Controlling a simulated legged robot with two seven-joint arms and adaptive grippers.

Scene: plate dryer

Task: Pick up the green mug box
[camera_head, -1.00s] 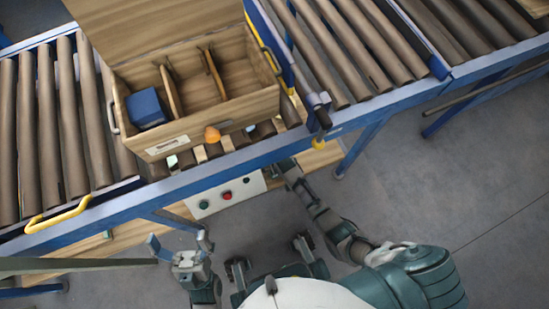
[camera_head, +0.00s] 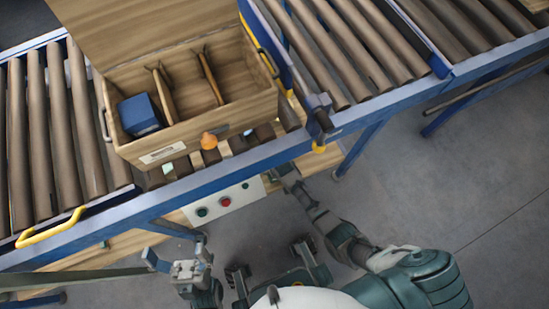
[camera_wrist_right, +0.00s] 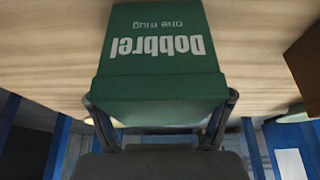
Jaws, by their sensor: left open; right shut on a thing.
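The green mug box (camera_wrist_right: 155,60) shows in the right wrist view, with white "Dobbrel one mug" lettering upside down. My right gripper (camera_wrist_right: 160,97) is shut on it, with one finger at each side of its near end. A pale wooden surface lies behind the box; I cannot tell whether they touch. In the head view the right gripper (camera_head: 285,172) reaches to the conveyor's near edge, and the green box is hidden there. My left gripper (camera_head: 176,253) is open and empty, left of my body and short of the conveyor.
A wooden crate (camera_head: 160,154) with an open lid and dividers sits on the roller conveyor (camera_head: 40,130). It holds a blue box (camera_head: 139,115). An orange knob (camera_head: 209,141) is at its front. A button panel (camera_head: 225,200) and yellow handle (camera_head: 50,228) are near the conveyor edge.

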